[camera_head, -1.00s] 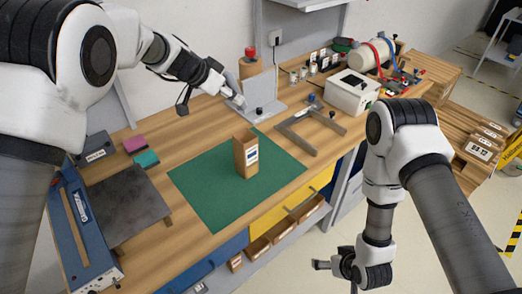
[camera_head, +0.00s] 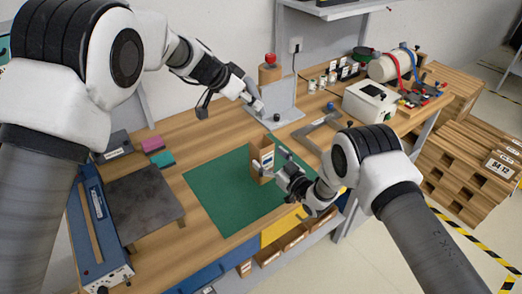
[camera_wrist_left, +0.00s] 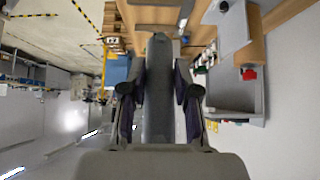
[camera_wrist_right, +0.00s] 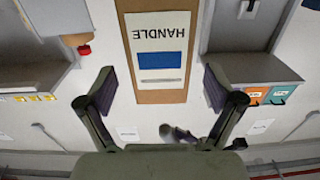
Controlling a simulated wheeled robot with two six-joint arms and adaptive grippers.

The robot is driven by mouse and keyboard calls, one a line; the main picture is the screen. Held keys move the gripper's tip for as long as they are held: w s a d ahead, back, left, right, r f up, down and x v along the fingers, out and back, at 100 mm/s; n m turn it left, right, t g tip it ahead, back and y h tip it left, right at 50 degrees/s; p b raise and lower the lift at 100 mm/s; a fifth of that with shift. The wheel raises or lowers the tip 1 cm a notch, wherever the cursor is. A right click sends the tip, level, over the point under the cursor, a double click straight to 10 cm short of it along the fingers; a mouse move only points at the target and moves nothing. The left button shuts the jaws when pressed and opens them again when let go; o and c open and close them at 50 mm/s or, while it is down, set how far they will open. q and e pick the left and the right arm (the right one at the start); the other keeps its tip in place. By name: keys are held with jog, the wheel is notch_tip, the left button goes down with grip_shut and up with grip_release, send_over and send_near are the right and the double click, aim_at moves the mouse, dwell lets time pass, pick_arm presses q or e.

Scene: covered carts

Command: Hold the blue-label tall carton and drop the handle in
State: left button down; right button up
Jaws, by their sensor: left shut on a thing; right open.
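The tall open-topped brown carton (camera_head: 256,172) stands upright on the green mat (camera_head: 214,190). Its white label with a blue block reads HANDLE in the right wrist view (camera_wrist_right: 159,60). My right gripper (camera_head: 282,175) is open just right of the carton. In the right wrist view the carton lies ahead of and between the open fingers (camera_wrist_right: 158,92); I cannot tell whether they touch it. My left gripper (camera_head: 254,101) is shut on the long grey handle (camera_wrist_left: 158,85), up and behind the carton, near the grey stand. The handle is hard to make out in the head view.
The grey angled stand (camera_head: 283,105) is behind the carton, with a red button (camera_head: 270,59) beyond. A grey square frame (camera_head: 318,132) and white box (camera_head: 370,101) lie to the right. A dark plate (camera_head: 143,203) and blue device (camera_head: 98,225) are left. The mat's left part is clear.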

jog(key=x, duration=0.6)
jog(key=shift+w+a, duration=0.15)
jog(key=c, duration=1.1)
jog(key=shift+c, duration=0.2)
